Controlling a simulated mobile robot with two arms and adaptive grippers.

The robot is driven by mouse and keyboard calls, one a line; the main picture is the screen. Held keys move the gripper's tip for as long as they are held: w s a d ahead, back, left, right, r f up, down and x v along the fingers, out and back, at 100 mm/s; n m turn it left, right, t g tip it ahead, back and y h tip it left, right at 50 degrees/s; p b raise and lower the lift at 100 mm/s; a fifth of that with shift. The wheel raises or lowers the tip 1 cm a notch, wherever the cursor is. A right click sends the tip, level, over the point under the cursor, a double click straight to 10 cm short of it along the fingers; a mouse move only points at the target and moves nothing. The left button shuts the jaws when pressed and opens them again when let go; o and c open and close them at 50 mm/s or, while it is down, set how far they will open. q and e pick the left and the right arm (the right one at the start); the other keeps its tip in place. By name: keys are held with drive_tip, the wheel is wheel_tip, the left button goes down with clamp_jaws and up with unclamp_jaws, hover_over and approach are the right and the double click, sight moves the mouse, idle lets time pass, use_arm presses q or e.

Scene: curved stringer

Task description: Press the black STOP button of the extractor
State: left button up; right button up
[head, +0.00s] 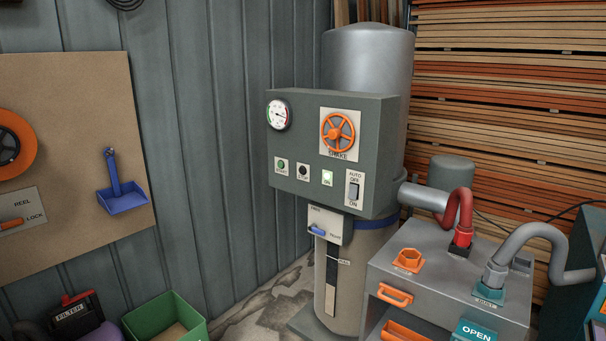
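The extractor (376,110) is a tall grey cylinder with a dark grey control box (290,140) on its front, standing in the corner. The black STOP button (303,171) is on a small pale plate low on the box, between the green START button (282,165) and a lit greenish-white lamp (327,177). Nothing covers the button. Whether it is pressed in is too small to tell. Neither of my grippers is in the head view.
An orange SHAKE handwheel (338,133), a gauge (278,115) and an AUTO/OFF/ON switch (353,191) share the box. A grey cabinet (450,266) with hoses stands at the right. A green bin (165,322) sits at lower left. The space before the box looks clear.

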use_arm(q)
drive_tip(key=shift+s+a, duration=0.15)
drive_tip(key=shift+s, duration=0.1)
